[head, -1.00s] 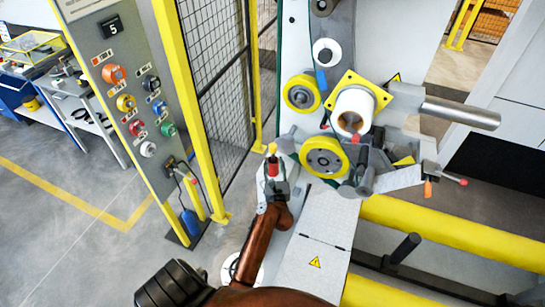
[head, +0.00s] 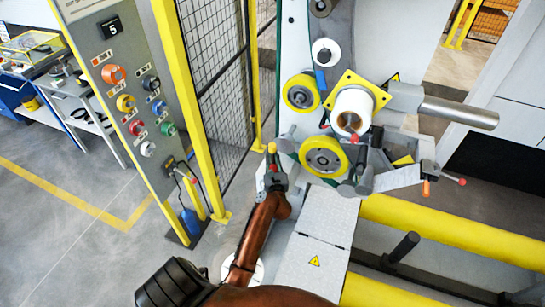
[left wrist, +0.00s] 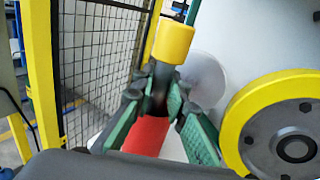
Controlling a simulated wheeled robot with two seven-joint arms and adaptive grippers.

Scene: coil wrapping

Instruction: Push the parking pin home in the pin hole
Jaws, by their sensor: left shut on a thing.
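My left gripper (head: 273,172) is shut on the parking pin, which has a yellow end (head: 272,148) and a red part between my fingers. In the left wrist view, the green-edged fingers (left wrist: 160,100) close around its dark middle. The yellow end (left wrist: 173,43) points away from me and the red part (left wrist: 150,135) sits nearer the palm. The pin is at the left edge of the white machine panel, left of the lower yellow wheel. I cannot make out the pin hole or tell how deep the pin sits. My right gripper is not in view.
The lower yellow wheel (head: 324,157) is close to the right of my gripper, and also shows in the left wrist view (left wrist: 262,118). A grey disc (head: 287,138) lies between them. A yellow post (head: 188,110) and mesh fence (head: 220,80) stand left.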

